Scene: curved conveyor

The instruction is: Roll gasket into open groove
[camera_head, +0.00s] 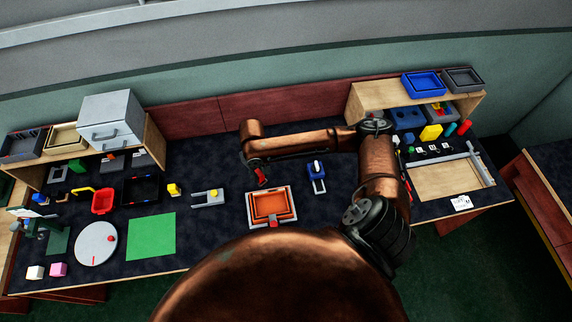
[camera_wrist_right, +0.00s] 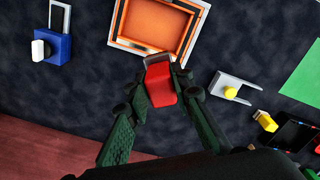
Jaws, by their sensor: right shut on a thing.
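My right gripper (camera_head: 257,170) hangs behind the shallow framed tray (camera_head: 249,208), its arm reaching in from the right. It is shut on a small red piece (camera_head: 263,177), which also shows between the fingertips (camera_wrist_right: 160,72) in the right wrist view (camera_wrist_right: 161,85). The red piece is close to the tray's near rim in that view; I cannot tell if it touches. An orange rectangular gasket-like band (camera_head: 288,213) lines the inside of the tray, around a brown-orange floor (camera_head: 268,206). Another red bit (camera_head: 273,223) sits at the tray's front edge. My left gripper is not in view.
A blue block with a white knob (camera_head: 316,171) stands right of the tray. A grey bracket with a yellow knob (camera_head: 207,197) stands left. A green mat (camera_head: 151,236) and grey disc (camera_head: 95,245) lie farther left. A wooden shelf (camera_head: 362,103) stands at the back right.

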